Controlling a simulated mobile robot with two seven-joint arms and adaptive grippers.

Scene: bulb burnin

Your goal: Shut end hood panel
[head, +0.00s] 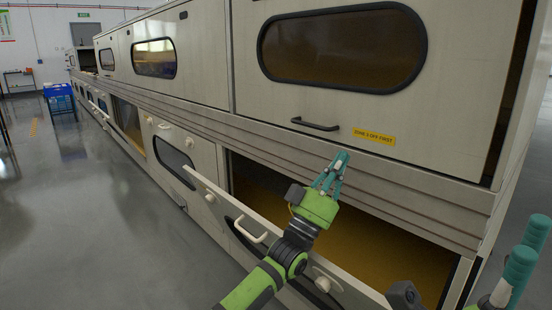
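The end hood panel (450,120) is the large cream upper panel at the right, with a dark oval window (342,48), a black handle (315,125) and a yellow label (374,137). A dark gap shows along its right edge, so it appears to stand ajar. My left gripper (342,160), green with teal fingers, is in front of the machine, below and right of the black handle. Its fingertips are close together with nothing visible between them. Teal fingers of my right gripper (528,250) show at the lower right edge, partly cut off. Whether they are open is unclear.
Below, a cream lower panel (232,203) with a white handle (251,230) leans outward from an amber-lit opening (395,235). My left arm passes over this panel. More panels run to the far left. Grey floor (100,220) at left is clear; a blue cart (60,97) stands far back.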

